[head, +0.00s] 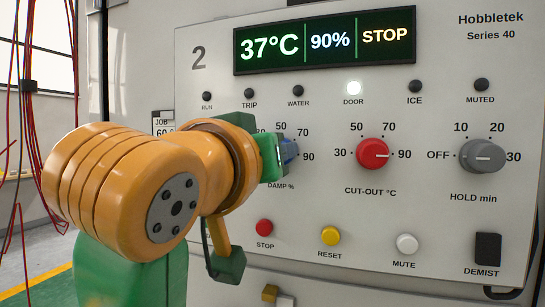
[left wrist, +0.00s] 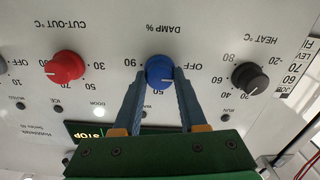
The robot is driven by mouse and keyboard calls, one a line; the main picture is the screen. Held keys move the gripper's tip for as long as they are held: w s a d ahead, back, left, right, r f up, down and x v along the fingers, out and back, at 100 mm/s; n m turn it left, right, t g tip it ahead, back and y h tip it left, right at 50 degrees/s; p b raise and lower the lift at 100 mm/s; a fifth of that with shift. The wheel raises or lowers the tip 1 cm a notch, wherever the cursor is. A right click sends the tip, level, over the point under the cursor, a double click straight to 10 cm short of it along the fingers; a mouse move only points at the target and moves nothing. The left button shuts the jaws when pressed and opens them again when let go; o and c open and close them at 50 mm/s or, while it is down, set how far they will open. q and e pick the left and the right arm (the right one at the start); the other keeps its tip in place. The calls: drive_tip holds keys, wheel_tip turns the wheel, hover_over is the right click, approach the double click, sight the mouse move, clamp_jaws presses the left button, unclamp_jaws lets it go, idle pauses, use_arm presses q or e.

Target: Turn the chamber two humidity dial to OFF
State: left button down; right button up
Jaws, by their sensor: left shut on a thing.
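The panel (head: 330,205) marked 2 has a humidity dial labelled DAMP %. This blue dial (left wrist: 159,69) shows upside down in the left wrist view, with OFF, 50 and 90 around it. A pale pointer mark shows on its face, but its exact reading is unclear. My left gripper (left wrist: 159,78) is shut on the blue dial, one finger on each side. In the head view my left gripper (head: 286,152) and arm hide most of the dial and its OFF mark. My right gripper is not in view.
A red CUT-OUT dial (head: 373,154) and grey HOLD dial (head: 482,156) are to the right. A dark HEAT dial (left wrist: 249,78) is on the other side. Buttons, including red STOP (head: 264,227), sit below. The display (head: 325,39) reads 37°C, 90%, STOP; the DOOR lamp (head: 353,88) is lit.

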use_arm(q)
drive_tip(key=shift+n, duration=1)
drive_tip(key=shift+c, duration=2.3)
unclamp_jaws()
drive_tip(key=shift+w, duration=0.1)
drive_tip(key=b+v, duration=0.3)
drive_tip(key=v, duration=0.4)
